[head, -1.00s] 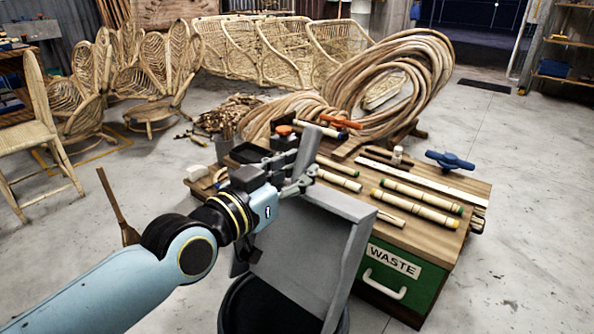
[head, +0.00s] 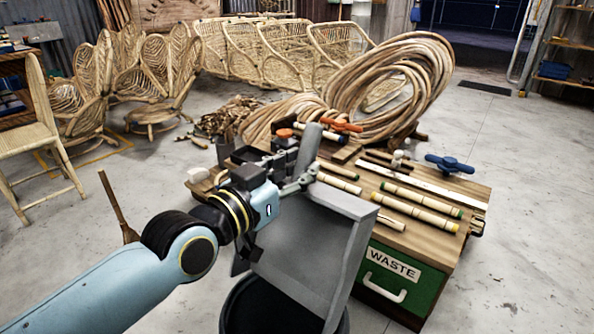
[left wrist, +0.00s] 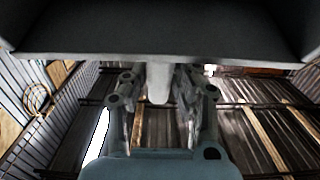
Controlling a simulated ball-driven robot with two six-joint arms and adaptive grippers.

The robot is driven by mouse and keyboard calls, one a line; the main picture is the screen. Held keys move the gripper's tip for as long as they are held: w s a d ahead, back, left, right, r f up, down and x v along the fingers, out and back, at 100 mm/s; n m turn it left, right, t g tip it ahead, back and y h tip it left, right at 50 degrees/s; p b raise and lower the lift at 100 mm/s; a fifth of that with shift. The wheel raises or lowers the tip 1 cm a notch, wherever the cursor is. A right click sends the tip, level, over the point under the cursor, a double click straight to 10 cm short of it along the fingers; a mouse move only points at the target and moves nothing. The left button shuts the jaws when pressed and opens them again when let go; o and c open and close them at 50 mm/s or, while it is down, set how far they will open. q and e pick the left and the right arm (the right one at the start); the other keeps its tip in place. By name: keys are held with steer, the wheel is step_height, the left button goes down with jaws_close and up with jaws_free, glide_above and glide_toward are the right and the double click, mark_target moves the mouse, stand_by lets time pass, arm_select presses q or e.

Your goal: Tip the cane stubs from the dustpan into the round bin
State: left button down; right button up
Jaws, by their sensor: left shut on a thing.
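The grey dustpan (head: 312,238) is steeply tilted, its lower end at the black round bin (head: 235,300) on the floor. My left gripper (head: 297,180) is shut on the dustpan's handle (head: 309,146), which stands up behind its back edge. In the left wrist view the dustpan (left wrist: 160,28) fills the top and its pale handle (left wrist: 158,82) sits between the fingers. I see no cane stubs on the visible part of the pan. The bin's inside is dark and mostly hidden by the pan and my arm. My right gripper is not in view.
A wooden bench (head: 440,185) with several cane pieces and a blue tool (head: 449,164) stands right behind the pan. Its green waste drawer (head: 400,275) is close to the bin. Rattan coils (head: 400,75) and chairs (head: 155,85) stand farther back. Floor at right is clear.

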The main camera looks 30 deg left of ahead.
arm_select(q)
step_height(320, 180, down, 4)
steer(key=shift+r+b, duration=0.2)
steer(key=shift+b, duration=0.95)
steer(key=shift+r, duration=0.35)
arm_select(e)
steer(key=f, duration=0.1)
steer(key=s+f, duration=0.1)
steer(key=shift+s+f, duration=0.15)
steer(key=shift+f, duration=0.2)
